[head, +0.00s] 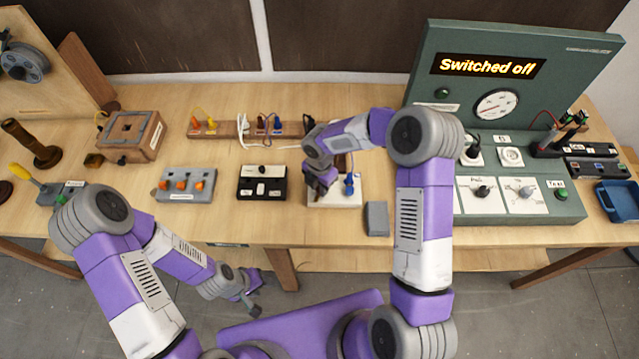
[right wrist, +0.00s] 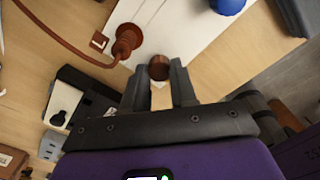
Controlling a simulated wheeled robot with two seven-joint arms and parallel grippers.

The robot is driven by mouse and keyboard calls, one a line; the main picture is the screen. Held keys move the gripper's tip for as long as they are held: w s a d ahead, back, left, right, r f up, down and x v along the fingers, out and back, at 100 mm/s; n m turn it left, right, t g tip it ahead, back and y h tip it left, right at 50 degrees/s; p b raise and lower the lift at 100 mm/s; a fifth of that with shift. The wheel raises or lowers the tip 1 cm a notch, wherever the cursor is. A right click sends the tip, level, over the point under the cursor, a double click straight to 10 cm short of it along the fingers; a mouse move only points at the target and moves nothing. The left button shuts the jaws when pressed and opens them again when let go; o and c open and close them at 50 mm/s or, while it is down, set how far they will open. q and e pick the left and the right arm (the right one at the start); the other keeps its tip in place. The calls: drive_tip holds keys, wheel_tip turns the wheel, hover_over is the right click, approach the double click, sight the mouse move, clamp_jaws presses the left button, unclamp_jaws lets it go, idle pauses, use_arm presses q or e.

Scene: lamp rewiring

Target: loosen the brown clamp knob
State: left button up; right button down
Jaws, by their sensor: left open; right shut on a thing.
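The brown clamp knob (right wrist: 159,67) sits on a white board (right wrist: 185,35), between the fingertips of my right gripper (right wrist: 158,82). My right gripper is shut on the knob. In the head view my right gripper (head: 322,190) is over the white board (head: 347,200) and hides the knob. A blue knob (head: 349,185) stands on the same board, to the right; it also shows at the top of the right wrist view (right wrist: 228,4). My left gripper (head: 252,301) is open and empty, low in front of the table edge.
A brown round fitting with a brown cable (right wrist: 125,40) is just left of the knob. A black block (head: 262,183) lies left of the board and a grey block (head: 376,218) right of it. A green console (head: 520,205) reading "Switched off" stands at the right.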

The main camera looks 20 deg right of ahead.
drive_tip(key=n+p, duration=0.1)
drive_tip(key=n, duration=0.4)
drive_tip(key=shift+r+p, duration=0.1)
drive_tip(key=shift+p, duration=0.2)
drive_tip(key=shift+w+n, duration=0.1)
drive_tip(key=shift+n, duration=0.2)
drive_tip(key=c, duration=0.9)
unclamp_jaws()
wheel_tip(320, 180, up, 8)
drive_tip(key=shift+f, duration=0.25)
